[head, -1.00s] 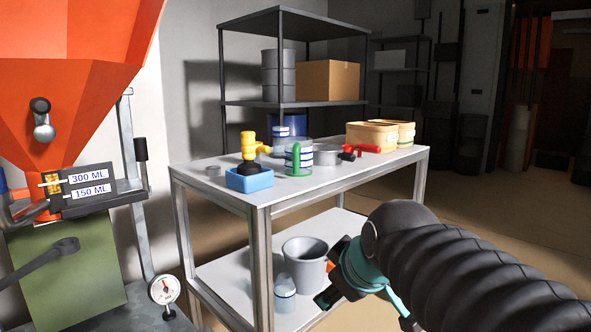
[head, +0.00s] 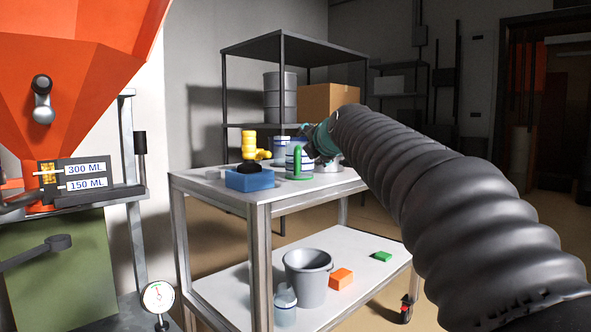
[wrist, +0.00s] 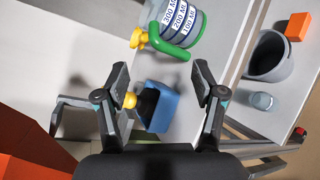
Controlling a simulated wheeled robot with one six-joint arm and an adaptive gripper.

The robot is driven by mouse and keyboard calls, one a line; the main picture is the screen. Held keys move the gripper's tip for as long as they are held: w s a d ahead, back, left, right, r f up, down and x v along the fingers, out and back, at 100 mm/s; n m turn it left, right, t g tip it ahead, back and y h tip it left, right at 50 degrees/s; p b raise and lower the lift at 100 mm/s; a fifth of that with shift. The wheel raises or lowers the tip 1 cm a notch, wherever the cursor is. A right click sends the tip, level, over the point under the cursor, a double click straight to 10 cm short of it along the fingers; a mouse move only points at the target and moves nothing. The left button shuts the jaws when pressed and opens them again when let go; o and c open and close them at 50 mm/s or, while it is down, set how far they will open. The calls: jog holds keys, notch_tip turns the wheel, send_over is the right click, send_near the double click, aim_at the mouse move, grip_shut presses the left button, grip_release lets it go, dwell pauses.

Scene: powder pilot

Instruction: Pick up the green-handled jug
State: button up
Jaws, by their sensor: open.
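The green-handled jug (head: 304,158) stands upright on the tabletop in the head view, a clear vessel with white-and-blue label bands. Its green handle (head: 297,163) faces me. In the wrist view the jug (wrist: 186,20) is at the top, labelled 200 ML, with the green handle (wrist: 166,45) along its lower left side. My gripper (wrist: 161,76) is open and empty in the wrist view, its fingertips short of the jug and handle. In the head view my wrist is beside the jug's right side; the fingertips are hard to make out there.
A blue box (head: 249,180) with a black-and-yellow tool (head: 249,147) stands left of the jug; it lies between my fingers in the wrist view. A grey bucket (head: 308,279), an orange block (head: 341,279) and a green block (head: 382,256) sit on the lower shelf.

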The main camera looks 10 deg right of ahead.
aim_at(301, 150)
jog(key=p+x, duration=0.1)
jog(key=x, duration=0.7)
jog(key=shift+p+x, duration=0.75)
jog(key=shift+x, duration=1.85)
jog(key=shift+d+r, duration=0.1)
jog(key=shift+r, duration=0.1)
